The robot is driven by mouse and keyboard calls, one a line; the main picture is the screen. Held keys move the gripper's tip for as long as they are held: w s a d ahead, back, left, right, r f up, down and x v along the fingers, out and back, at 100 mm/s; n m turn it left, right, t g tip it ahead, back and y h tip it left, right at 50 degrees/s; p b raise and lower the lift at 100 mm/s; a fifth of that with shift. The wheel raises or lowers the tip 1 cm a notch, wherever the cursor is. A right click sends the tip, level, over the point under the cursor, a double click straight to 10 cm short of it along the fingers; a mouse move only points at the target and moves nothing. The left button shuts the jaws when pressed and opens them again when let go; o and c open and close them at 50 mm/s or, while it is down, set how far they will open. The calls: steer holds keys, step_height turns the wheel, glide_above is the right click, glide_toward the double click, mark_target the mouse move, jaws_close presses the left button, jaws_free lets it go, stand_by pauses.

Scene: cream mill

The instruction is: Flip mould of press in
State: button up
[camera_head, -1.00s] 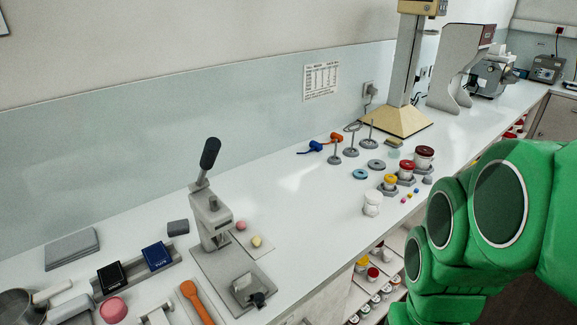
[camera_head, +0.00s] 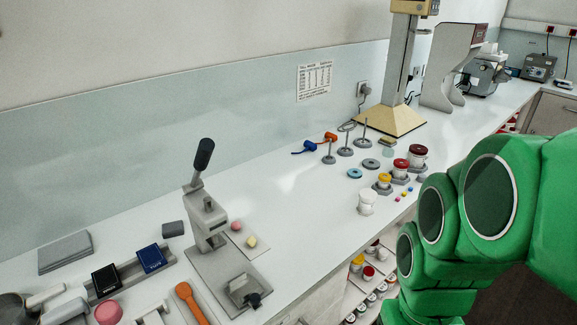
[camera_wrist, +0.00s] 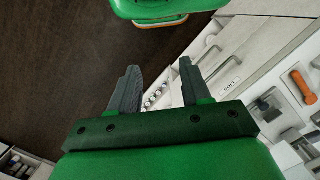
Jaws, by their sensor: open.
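The press (camera_head: 208,225) stands on the white counter in the head view, its dark-knobbed lever (camera_head: 203,158) raised. At the front of its base plate sits a small grey block with a dark knob, which looks like the mould (camera_head: 243,291). In the wrist view, a grey piece near the counter edge may be part of the press; I cannot tell. My gripper (camera_wrist: 157,78) shows in the wrist view with its two fingers apart and nothing between them. It hangs over the dark floor and the counter's front, away from the press. In the head view the gripper is out of frame.
An orange spatula (camera_head: 191,303) lies left of the press. Black and blue boxes (camera_head: 150,258) stand in a grey rack. A white jar (camera_head: 367,202), coloured jars and ring stands (camera_head: 345,148) stand to the right. Shelves with jars (camera_head: 368,273) open under the counter.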

steer(key=shift+w+a+n, duration=0.3)
steer(key=shift+w+n, duration=0.05)
steer(key=shift+n, duration=0.25)
steer(key=shift+c, duration=1.1)
steer(key=w+n, duration=0.1)
steer(key=a+n, duration=0.1)
steer(key=n, duration=0.1)
steer(key=w+a+n, duration=0.1)
steer(key=shift+w+n+y, duration=0.3)
steer(key=shift+n+y, duration=0.1)
jaws_close()
steer(key=w+a+f+n+y, duration=0.1)
steer(key=w+a+n, duration=0.4)
steer(key=n, duration=0.7)
steer(key=w+a+f+n+y, duration=0.2)
steer(key=w+a+n+y, duration=0.2)
steer(key=w+n, duration=0.6)
steer(key=shift+w+a+f+n+g+y, duration=0.15)
steer(key=shift+a+f+n+g+y, duration=0.15)
steer(key=shift+a+n, duration=0.75)
steer(key=shift+d+n, duration=0.25)
